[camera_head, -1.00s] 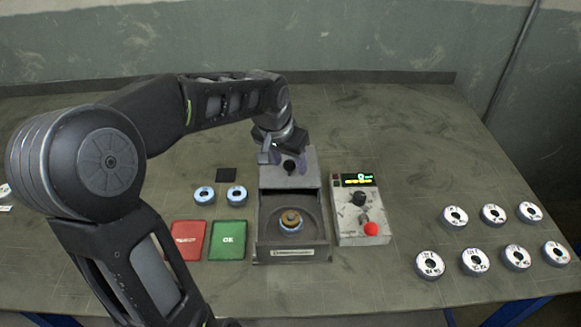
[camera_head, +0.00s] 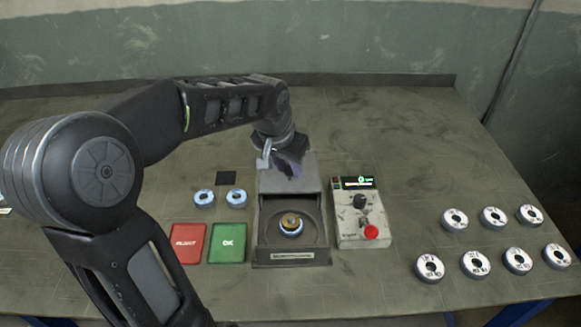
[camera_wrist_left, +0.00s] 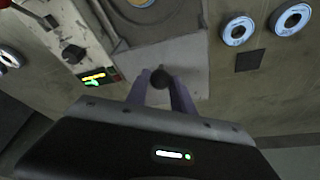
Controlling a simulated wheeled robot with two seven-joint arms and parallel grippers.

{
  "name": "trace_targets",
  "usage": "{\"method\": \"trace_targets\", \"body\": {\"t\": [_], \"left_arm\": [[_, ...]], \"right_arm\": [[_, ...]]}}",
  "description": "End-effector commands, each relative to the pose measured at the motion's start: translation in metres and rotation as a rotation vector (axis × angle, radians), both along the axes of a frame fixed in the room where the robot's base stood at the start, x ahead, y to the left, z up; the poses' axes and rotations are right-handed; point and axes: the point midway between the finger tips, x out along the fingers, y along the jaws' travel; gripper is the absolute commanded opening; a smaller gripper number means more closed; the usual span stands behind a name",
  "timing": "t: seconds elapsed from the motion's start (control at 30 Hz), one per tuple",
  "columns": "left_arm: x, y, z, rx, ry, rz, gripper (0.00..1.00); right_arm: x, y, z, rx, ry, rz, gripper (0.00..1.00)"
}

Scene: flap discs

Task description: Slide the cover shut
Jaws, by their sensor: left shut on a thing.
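The grey sliding cover (camera_head: 300,185) lies over the back part of a dark box (camera_head: 262,250), leaving the front open. Inside the opening, a disc (camera_head: 291,225) with a brown middle sits on a round seat. My left gripper (camera_head: 288,170) is over the cover. In the left wrist view its two purple fingers are shut on the cover's dark round knob (camera_wrist_left: 160,78), one on each side. In the head view the knob is hidden by the gripper. My right gripper is in neither view.
A control box (camera_head: 350,235) with a lit display and a red knob stands close on the right. Red (camera_head: 188,243) and green (camera_head: 227,243) pads and two blue-rimmed discs (camera_head: 204,198) lie left. Several white discs (camera_head: 475,264) lie far right. The table before the box is clear.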

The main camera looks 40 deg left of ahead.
Motion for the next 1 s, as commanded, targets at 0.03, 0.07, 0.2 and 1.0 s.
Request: {"method": "trace_targets", "body": {"t": [0.03, 0.07, 0.2, 1.0], "left_arm": [[-0.003, -0.003, -0.001, 0.0, 0.002, -0.001, 0.06], [-0.005, -0.005, -0.001, -0.001, 0.002, -0.001, 0.06], [-0.013, -0.01, -0.001, 0.0, 0.002, -0.001, 0.06], [-0.058, -0.044, 0.0, 0.001, 0.001, -0.002, 0.06]], "right_arm": [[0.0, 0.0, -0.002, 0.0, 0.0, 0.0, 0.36], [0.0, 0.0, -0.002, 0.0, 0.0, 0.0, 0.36], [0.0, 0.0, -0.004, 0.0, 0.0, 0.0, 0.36], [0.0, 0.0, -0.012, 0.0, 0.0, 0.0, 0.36]]}}
